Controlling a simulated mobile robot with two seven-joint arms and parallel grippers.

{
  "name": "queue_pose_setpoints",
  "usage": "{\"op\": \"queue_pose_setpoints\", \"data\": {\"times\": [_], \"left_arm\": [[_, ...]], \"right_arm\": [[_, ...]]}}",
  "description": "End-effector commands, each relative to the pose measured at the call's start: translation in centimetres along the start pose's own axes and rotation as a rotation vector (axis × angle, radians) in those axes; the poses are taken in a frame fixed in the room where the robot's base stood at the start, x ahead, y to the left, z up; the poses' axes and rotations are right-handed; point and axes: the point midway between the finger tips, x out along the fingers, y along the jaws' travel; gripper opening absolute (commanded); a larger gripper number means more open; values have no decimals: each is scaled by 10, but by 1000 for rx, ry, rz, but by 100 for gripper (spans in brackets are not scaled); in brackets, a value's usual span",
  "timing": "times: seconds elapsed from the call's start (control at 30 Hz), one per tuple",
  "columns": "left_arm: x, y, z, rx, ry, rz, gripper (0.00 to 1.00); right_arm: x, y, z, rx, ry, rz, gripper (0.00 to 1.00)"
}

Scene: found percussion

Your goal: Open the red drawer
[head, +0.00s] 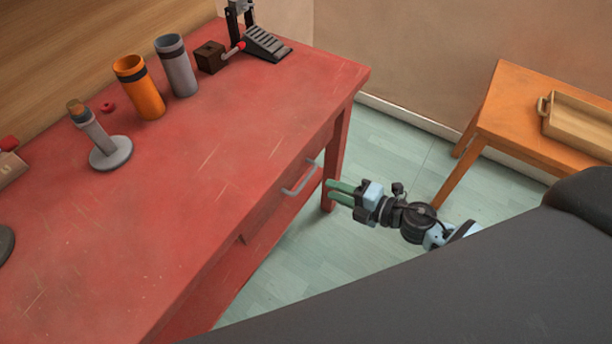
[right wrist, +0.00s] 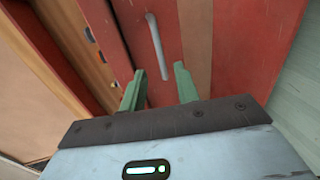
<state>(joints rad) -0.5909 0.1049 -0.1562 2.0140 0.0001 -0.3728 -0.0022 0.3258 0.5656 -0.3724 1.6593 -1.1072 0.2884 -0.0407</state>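The red drawer (head: 272,208) is in the front of the red table, and it looks shut in the head view. Its grey bar handle (head: 301,178) is near the table's right end; in the right wrist view the handle (right wrist: 157,47) lies ahead of the fingertips, roughly between their lines. My right gripper (head: 330,190) is just right of the handle, apart from it, with its green fingers pointing at the table front. In the right wrist view the gripper (right wrist: 159,77) is open with nothing between the fingers. My left gripper is not in view.
On the red tabletop (head: 190,200) stand an orange cup (head: 139,88), a grey cup (head: 176,66), a grey stand (head: 106,148), a brown block (head: 209,57) and a black pedal (head: 265,43). An orange table (head: 507,110) with a wooden tray (head: 580,120) is at right. Floor between the tables is clear.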

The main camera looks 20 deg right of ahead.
Motion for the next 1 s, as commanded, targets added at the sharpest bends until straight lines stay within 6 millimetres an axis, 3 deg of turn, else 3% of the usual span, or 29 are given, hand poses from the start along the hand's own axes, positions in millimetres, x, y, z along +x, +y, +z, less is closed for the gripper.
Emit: {"op": "queue_pose_setpoints", "data": {"times": [0.6, 0.97, 1.0], "left_arm": [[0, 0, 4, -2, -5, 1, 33], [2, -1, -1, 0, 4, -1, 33], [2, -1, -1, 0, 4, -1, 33]], "right_arm": [[72, 1, 0, 4, -2, 3, 32], [77, 1, 0, 4, -2, 2, 32], [77, 1, 0, 4, -2, 2, 28]]}}
